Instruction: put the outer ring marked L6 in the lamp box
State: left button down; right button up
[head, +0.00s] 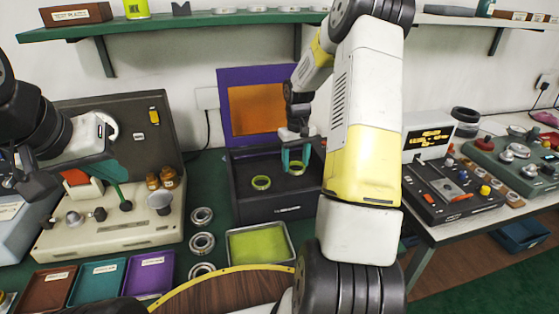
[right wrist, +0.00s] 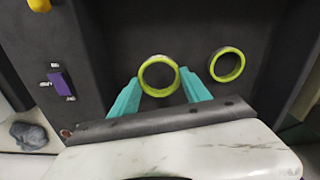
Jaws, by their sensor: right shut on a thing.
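A yellow-green ring (head: 296,161) is between the teal fingers of my right gripper (head: 295,160), inside the black open box with the purple and orange lid, which I take for the lamp box (head: 275,207). In the right wrist view the gripper (right wrist: 160,92) is shut on this ring (right wrist: 145,88), close over the dark box floor. A second yellow-green ring (head: 261,183) lies in the box, apart from the gripper, and also shows in the right wrist view (right wrist: 239,65). No L6 mark is legible. My left gripper (head: 118,185) is over the beige device; its jaw opening is unclear.
A tray with a yellow-green bottom (head: 287,229) stands in front of the box. Several metal bearings (head: 192,243) lie in a column left of it. Brown, teal and purple trays (head: 149,275) are at front left. A shelf (head: 230,19) runs above.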

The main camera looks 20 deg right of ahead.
aim_at(296, 166)
jog(key=shift+f, duration=1.85)
jog(key=o, duration=1.5)
jog(key=shift+f, duration=0.15)
jog(key=shift+c, duration=0.2)
